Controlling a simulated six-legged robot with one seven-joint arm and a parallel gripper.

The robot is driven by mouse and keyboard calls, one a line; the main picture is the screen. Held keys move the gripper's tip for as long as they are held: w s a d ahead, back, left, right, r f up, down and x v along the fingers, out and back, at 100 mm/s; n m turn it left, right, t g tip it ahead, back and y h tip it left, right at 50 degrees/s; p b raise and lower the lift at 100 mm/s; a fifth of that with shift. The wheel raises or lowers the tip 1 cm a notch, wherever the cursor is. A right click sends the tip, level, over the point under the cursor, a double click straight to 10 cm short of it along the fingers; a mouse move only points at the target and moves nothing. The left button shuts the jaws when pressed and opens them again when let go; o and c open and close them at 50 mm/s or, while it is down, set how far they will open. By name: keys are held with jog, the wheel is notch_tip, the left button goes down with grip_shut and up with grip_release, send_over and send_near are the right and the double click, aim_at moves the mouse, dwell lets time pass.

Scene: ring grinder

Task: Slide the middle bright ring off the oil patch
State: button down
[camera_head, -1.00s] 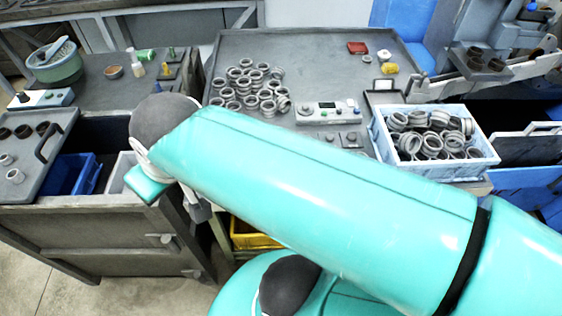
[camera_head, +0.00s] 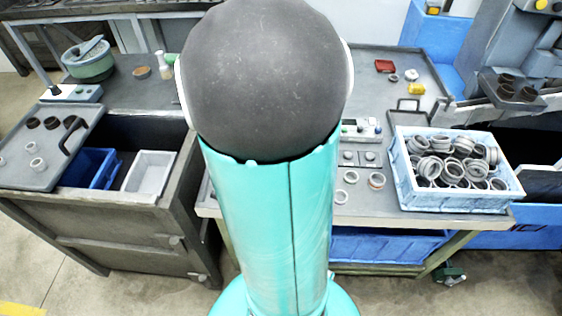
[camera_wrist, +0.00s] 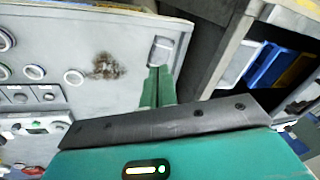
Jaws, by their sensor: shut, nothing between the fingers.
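In the wrist view, the brown oil patch (camera_wrist: 107,67) lies on the grey tabletop. A bright ring (camera_wrist: 75,77) lies flat close beside its left edge; I cannot tell whether they touch. Another bright ring (camera_wrist: 34,72) lies further left, with more at the picture's left edge. My gripper (camera_wrist: 158,70) is shut and empty, to the right of the patch and apart from the rings. In the head view, small rings (camera_head: 351,176) lie near the table's front; my arm hides the patch and gripper there. I cannot tell which ring is the middle one.
A light blue crate (camera_head: 460,202) full of rings stands at the table's right. A control box (camera_wrist: 35,122) and knobs lie below the rings in the wrist view. A small metal rectangular piece (camera_wrist: 160,50) is by my fingertips. A gap separates the left bench (camera_head: 120,225).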

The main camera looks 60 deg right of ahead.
jog(key=s+d+f+m+g+h, duration=0.15)
jog(key=s+d+f+m, duration=0.35)
jog(key=s+d+f, duration=0.9)
jog(key=shift+g+y, duration=0.25)
jog(key=shift+g, duration=0.2)
jog(key=f, duration=0.4)
jog(key=d+f, duration=0.1)
jog(key=f, duration=0.2)
jog(key=shift+w, duration=0.35)
jog(key=d, duration=0.1)
jog(key=w+d, duration=0.1)
jog(key=d, duration=0.1)
jog(key=shift+w+f, duration=0.25)
jog(key=shift+w, duration=0.05)
jog(key=shift+w+d, duration=0.2)
jog(key=shift+d, duration=0.15)
jog(key=w+d, duration=0.2)
jog(key=d, duration=0.2)
jog(key=w+d, duration=0.2)
jog(key=d, duration=0.1)
jog(key=w+d, duration=0.2)
jog(key=d, duration=0.2)
jog(key=shift+d, duration=0.35)
jog(key=shift+s+a, duration=0.1)
jog(key=shift+a, duration=0.05)
